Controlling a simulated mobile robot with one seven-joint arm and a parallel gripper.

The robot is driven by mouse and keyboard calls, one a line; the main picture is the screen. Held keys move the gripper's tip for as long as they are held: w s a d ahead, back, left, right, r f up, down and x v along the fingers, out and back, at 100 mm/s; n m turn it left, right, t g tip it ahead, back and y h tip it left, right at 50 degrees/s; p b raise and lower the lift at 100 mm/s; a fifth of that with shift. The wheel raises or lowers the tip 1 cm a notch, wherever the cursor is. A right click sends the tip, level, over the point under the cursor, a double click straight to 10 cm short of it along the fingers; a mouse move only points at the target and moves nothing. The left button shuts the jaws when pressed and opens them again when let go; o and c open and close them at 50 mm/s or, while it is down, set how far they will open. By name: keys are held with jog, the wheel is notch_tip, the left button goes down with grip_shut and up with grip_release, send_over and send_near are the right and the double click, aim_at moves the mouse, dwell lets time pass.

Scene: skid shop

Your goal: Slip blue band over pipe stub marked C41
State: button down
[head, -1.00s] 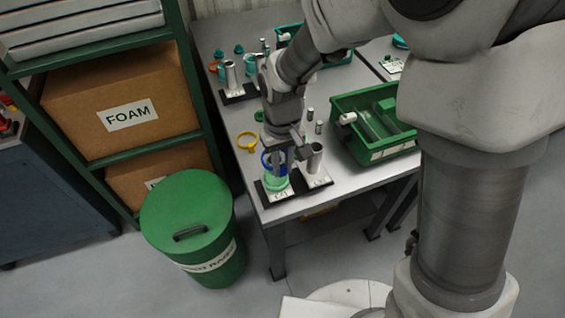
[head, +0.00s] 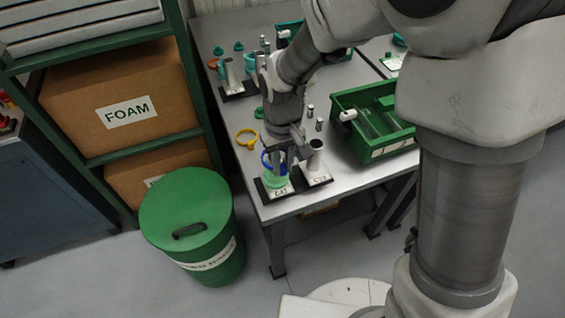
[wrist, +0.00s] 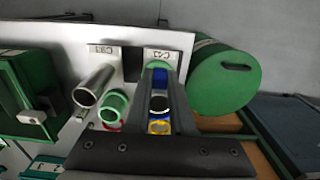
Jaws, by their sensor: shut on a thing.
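My gripper (head: 282,160) is shut on the blue band (head: 265,160), at the left stub of a dark two-stub stand on the near end of the table. The stub's label (head: 280,193) reads C41. A green band (head: 276,181) sits low at this stub, below the blue one. In the wrist view the blue band (wrist: 160,82) shows between my fingers (wrist: 160,90), with the C41 label (wrist: 160,54) beyond. The fingers hide much of the stub, so I cannot tell whether the blue band is around it or just above it.
A bare grey stub (head: 315,155) stands close to the right of my gripper. A yellow ring (head: 246,138) lies behind the stand. A green tray (head: 352,152) is to the right, and another stub stand (head: 232,90) is farther back. A green lidded bin (head: 187,222) stands left of the table.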

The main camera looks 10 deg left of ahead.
jog(key=shift+f, duration=0.15)
jog(key=shift+f+b, duration=0.35)
jog(key=shift+f+b, duration=0.6)
jog(key=shift+f, duration=0.5)
dwell(3.2)
jog(key=shift+f, duration=0.3)
jog(key=shift+f+b, duration=0.15)
jog(key=shift+b, duration=0.2)
jog(key=shift+f, duration=0.35)
jog(key=shift+f+b, duration=0.25)
jog(key=shift+b, duration=0.15)
jog(key=shift+f, duration=0.25)
jog(key=shift+f+b, duration=0.3)
jog(key=shift+b, duration=0.05)
dwell(0.5)
